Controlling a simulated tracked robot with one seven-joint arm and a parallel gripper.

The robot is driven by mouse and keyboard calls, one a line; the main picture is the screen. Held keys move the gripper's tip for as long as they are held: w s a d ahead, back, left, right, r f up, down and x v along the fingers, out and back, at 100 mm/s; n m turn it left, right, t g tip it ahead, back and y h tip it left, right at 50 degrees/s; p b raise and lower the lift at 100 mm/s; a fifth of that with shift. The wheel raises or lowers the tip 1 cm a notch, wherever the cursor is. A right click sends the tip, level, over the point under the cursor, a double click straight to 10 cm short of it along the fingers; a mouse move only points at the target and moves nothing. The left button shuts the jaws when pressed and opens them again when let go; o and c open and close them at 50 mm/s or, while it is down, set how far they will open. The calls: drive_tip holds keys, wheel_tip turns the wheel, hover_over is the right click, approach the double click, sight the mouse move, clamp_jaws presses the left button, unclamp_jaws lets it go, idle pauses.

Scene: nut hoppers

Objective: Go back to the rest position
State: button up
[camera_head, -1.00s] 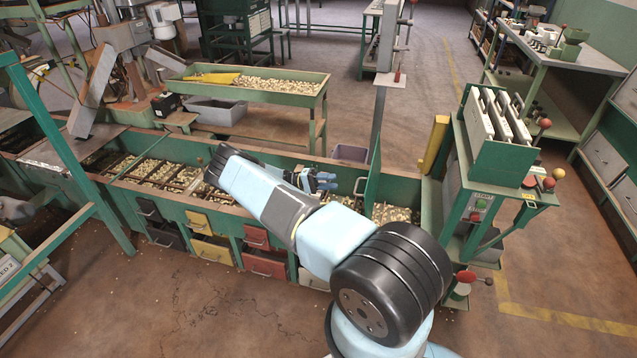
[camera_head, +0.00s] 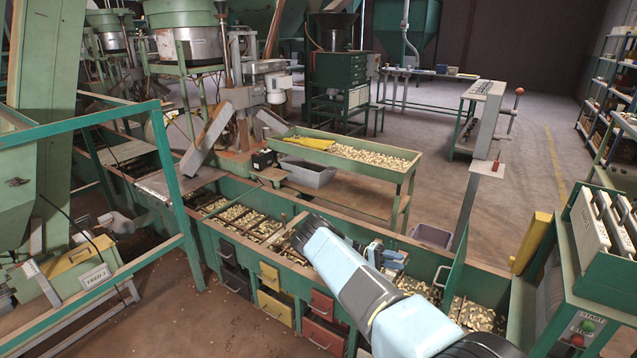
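My gripper (camera_head: 391,256) shows only in part, behind my light-blue and black forearm, above the green nut hopper trough (camera_head: 415,248). Its blue finger parts point to the right. I cannot tell whether it is open or shut, and I see nothing clearly held in it. The trough is split into compartments with pale nuts (camera_head: 236,216) in them. Drawers line its front: black (camera_head: 235,280), yellow (camera_head: 275,305) and red (camera_head: 322,334). My arm hides part of the trough's middle.
A green control stand with START and STOP buttons (camera_head: 582,328) is at the right. A raised green tray of nuts (camera_head: 372,156) stands behind the trough, with a grey bin (camera_head: 307,172) beside it. A green frame (camera_head: 178,190) rises at the left. Open floor lies at the back right.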

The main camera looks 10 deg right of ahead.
drive_tip(key=s+a+r+n+t+y, duration=0.1)
drive_tip(key=s+a+r+t+y, duration=0.2)
drive_tip(key=r, duration=1)
drive_tip(key=s+a+r+n+t+y, duration=0.1)
drive_tip(key=s+a+r+t+y, duration=0.3)
drive_tip(key=r, duration=0.9)
drive_tip(key=s+r+n+t+y, duration=0.15)
drive_tip(key=r+y, duration=0.35)
drive_tip(key=r, duration=0.8)
drive_tip(key=s+a+r+n+t+y, duration=0.1)
drive_tip(key=s+a+r+t, duration=0.25)
drive_tip(key=s+r, duration=0.3)
drive_tip(key=s+a+r+n+t+y, duration=0.1)
drive_tip(key=s+a+r+t, duration=0.1)
drive_tip(key=s+a+r, duration=0.35)
drive_tip(key=s+a+r+n+t, duration=0.1)
drive_tip(key=s+a+t, duration=0.1)
drive_tip(key=s, duration=0.7)
drive_tip(key=s+a+r+n+t, duration=0.1)
drive_tip(key=s+a+n+t, duration=0.1)
drive_tip(key=s, duration=0.7)
drive_tip(key=shift+a+r+t+y, duration=0.2)
drive_tip(key=shift+r+t+y, duration=0.15)
drive_tip(key=shift+t, duration=0.45)
